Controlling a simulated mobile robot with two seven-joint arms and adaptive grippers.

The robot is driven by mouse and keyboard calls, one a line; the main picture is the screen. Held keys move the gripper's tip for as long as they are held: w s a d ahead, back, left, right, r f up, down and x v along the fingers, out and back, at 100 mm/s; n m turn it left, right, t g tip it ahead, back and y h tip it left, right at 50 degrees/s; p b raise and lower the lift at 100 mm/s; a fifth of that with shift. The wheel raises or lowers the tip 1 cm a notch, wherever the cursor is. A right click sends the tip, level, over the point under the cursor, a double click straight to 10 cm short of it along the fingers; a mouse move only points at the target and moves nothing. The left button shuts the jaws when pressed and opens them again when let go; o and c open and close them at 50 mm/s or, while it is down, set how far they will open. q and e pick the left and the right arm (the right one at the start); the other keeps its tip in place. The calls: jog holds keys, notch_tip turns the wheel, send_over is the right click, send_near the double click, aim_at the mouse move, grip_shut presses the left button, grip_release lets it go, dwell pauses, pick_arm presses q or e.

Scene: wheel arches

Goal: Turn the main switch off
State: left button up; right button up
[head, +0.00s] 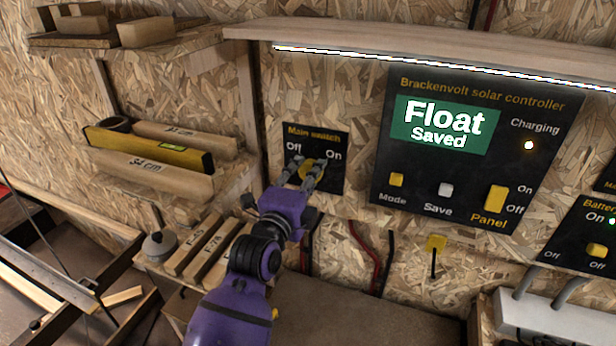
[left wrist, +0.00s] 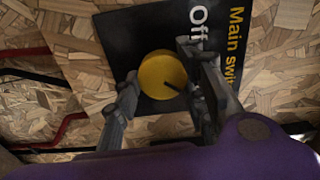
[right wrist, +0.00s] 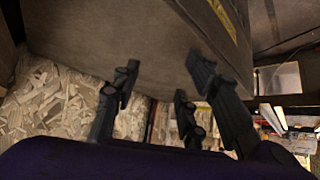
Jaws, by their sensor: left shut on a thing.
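The main switch panel (head: 331,184) is a black plate on the chipboard wall, labelled Off at left and On at right in the head view. Its round yellow knob (head: 307,170) is partly covered by my left gripper (head: 306,173), whose fingers are shut on it from both sides. In the left wrist view the knob (left wrist: 160,72) sits between the grey fingers, and its dark mark points toward the On side; the On label is hidden there. My right gripper (right wrist: 165,85) shows only in its own wrist view, fingers spread, with nothing between them.
The solar controller (head: 457,150), reading Float and Saved, is right of the switch. A wooden shelf (head: 440,48) with a light strip juts out above. Shelves with wood blocks (head: 160,170) are at left. Cables (head: 378,262) hang below.

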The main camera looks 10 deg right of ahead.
pick_arm(q)
jog(key=n+p, duration=0.1)
jog(key=n, duration=0.4)
jog(key=n+p, duration=0.2)
jog(key=n, duration=0.4)
jog(key=n+p, duration=0.2)
jog(key=n, duration=0.4)
jog(key=shift+s+d+f, duration=0.15)
jog(key=shift+s+d, duration=0.05)
jog(key=shift+d, duration=0.05)
pick_arm(e)
jog(key=r, duration=0.1)
jog(key=w+a+r, duration=0.1)
jog(key=r, duration=0.1)
jog(key=w+r, duration=0.1)
jog(key=shift+a+r, duration=0.3)
jog(key=shift+a, duration=0.1)
pick_arm(q)
jog(key=shift+n, duration=0.3)
pick_arm(e)
jog(key=shift+w+r, duration=0.1)
jog(key=shift+r, duration=0.05)
pick_arm(q)
jog(key=o, duration=1.1)
jog(key=shift+d, duration=0.1)
pick_arm(e)
jog(key=shift+d, duration=0.15)
